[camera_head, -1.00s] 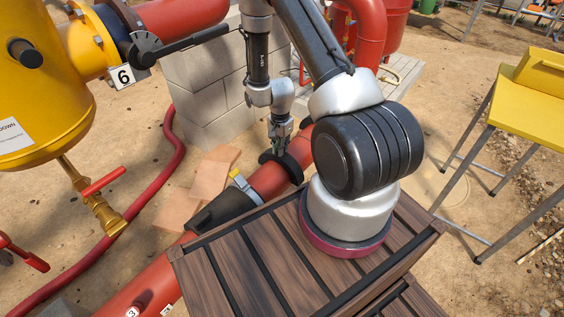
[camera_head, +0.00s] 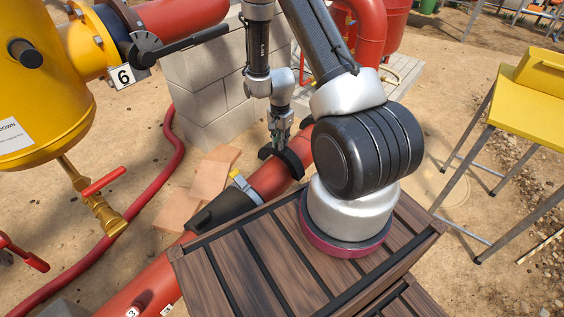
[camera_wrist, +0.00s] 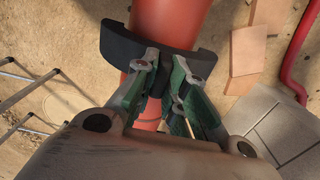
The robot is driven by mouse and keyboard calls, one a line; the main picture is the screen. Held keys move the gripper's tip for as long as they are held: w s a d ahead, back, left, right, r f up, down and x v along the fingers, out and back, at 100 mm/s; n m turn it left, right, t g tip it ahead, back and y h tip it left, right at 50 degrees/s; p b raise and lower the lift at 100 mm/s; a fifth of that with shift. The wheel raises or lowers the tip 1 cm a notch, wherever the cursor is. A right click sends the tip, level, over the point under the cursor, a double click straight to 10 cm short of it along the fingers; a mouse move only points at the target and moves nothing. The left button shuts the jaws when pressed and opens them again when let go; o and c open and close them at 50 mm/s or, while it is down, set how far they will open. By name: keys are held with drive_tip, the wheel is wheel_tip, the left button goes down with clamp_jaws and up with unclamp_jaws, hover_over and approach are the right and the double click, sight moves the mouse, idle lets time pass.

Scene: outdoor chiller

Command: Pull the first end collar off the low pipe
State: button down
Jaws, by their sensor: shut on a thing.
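The low red pipe (camera_head: 269,180) runs diagonally along the ground past the wooden deck. A black half-ring collar (camera_head: 287,162) lies across it near the block wall; in the wrist view the collar (camera_wrist: 122,47) spans the pipe (camera_wrist: 170,22), with both ends sticking out past its sides. My gripper (camera_head: 279,141) is shut on the collar from above. In the wrist view my green-padded fingers (camera_wrist: 165,60) meet at the collar's near edge. I cannot tell whether the collar still touches the pipe. A black sleeve (camera_head: 222,208) with a pale clamp band (camera_head: 244,188) sits lower along the pipe.
Grey block wall (camera_head: 205,95) stands behind the pipe. Terracotta slabs (camera_head: 212,172) and a red hose (camera_head: 172,150) lie to the left. A yellow tank (camera_head: 40,110) with a brass valve (camera_head: 103,213) is further left. A yellow table (camera_head: 530,100) stands right.

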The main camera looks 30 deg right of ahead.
drive_tip(key=shift+r, duration=2.2)
drive_tip(key=c, duration=2.1)
unclamp_jaws()
clamp_jaws()
